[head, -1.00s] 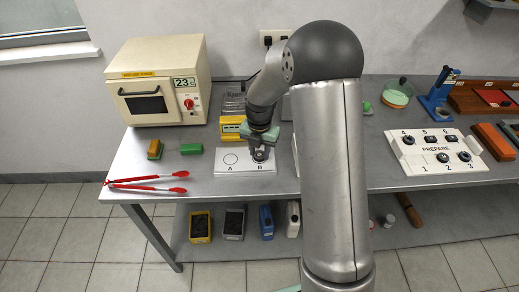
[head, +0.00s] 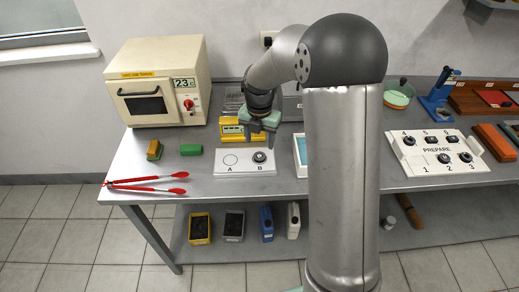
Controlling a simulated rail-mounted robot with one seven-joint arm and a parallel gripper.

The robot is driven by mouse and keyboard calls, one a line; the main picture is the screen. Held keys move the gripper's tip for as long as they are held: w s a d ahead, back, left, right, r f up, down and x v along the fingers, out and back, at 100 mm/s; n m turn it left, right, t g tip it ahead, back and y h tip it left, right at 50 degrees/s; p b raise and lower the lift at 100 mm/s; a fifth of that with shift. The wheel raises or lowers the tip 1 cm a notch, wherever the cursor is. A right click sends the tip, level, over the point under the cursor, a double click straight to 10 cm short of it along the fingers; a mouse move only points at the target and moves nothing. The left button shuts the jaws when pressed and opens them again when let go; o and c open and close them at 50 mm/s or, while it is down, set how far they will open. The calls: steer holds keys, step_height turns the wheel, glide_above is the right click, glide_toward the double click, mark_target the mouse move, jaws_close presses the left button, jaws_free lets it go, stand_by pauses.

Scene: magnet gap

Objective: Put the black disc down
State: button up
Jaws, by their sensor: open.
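The black disc (head: 259,157) lies on the right part of the white board (head: 240,171), just above the letter B. An empty drawn circle (head: 230,160) shows at the left of the board, above the letter A. My gripper (head: 257,138) is open and hangs above and behind the disc, apart from it. Its fingers point down and nothing shows between them.
A yellow device (head: 232,130) stands behind the board, close to my gripper. A light tray (head: 300,155) is at the right, partly hidden by my arm. A white PREPARE panel (head: 437,152) with black discs stands further right.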

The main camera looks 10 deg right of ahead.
step_height(320, 180, up, 6)
steer(key=s+r+m, duration=0.3)
steer(key=s+m, duration=1)
steer(key=s+f+m, duration=0.2)
steer(key=s+m, duration=1.3)
steer(key=m, duration=0.1)
steer(key=shift+s+f+t, duration=0.15)
steer(key=shift+f+t, duration=0.05)
steer(key=shift+t, duration=0.1)
steer(key=shift+a, duration=0.1)
